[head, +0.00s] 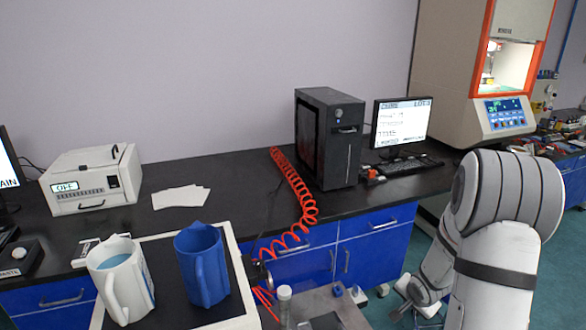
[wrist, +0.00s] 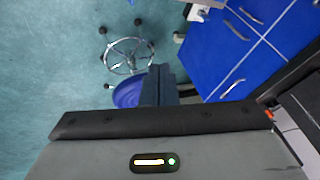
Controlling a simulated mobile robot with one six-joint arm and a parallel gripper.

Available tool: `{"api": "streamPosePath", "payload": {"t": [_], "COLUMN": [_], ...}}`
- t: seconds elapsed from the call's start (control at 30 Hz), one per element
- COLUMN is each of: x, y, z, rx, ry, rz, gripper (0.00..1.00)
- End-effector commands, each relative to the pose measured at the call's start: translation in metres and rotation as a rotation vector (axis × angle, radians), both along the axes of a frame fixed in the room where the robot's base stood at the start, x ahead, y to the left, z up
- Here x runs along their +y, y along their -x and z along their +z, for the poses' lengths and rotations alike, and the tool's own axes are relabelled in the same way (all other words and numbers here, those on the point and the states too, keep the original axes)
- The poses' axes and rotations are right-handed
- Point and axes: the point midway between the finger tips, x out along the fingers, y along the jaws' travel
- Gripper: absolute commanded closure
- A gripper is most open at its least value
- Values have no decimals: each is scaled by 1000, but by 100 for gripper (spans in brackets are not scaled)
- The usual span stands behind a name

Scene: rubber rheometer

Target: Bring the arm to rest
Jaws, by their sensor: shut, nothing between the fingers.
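My arm (head: 505,230) shows at the right of the head view, bent, with its upper links raised in front of the bench and its lower part reaching down toward the floor. My gripper (wrist: 160,70) shows in the wrist view as dark fingers close together, shut and empty. It points over the teal floor, beside the blue cabinets. In the head view I cannot clearly make out the fingers.
A stool with a blue seat (wrist: 129,94) stands below my gripper, partly hidden by it. Blue cabinets (wrist: 235,45) are to the right. The black bench (head: 235,195) carries a computer tower (head: 328,140). A blue pitcher (head: 202,265) and white pitcher (head: 121,280) stand nearby.

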Motion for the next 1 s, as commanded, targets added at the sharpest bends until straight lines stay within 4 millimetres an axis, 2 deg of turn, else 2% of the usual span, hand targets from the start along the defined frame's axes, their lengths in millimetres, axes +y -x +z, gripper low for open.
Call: {"api": "streamPosePath", "payload": {"t": [0.03, 0.2, 0.37, 0.5, 0.63, 0.8, 0.9, 1.0], "x": [6, 29, 58, 89, 119, 152, 163, 170], "y": [3, 31, 69, 111, 154, 203, 221, 230], "z": [24, 87, 137, 171, 195, 212, 217, 219], "rx": [5, 73, 143, 201, 242, 270, 276, 278], "ry": [49, 181, 251, 275, 269, 243, 231, 222], "rz": [32, 146, 272, 406, 554, 737, 812, 853], "gripper": [100, 100, 100, 100, 100, 100, 100, 100]}}
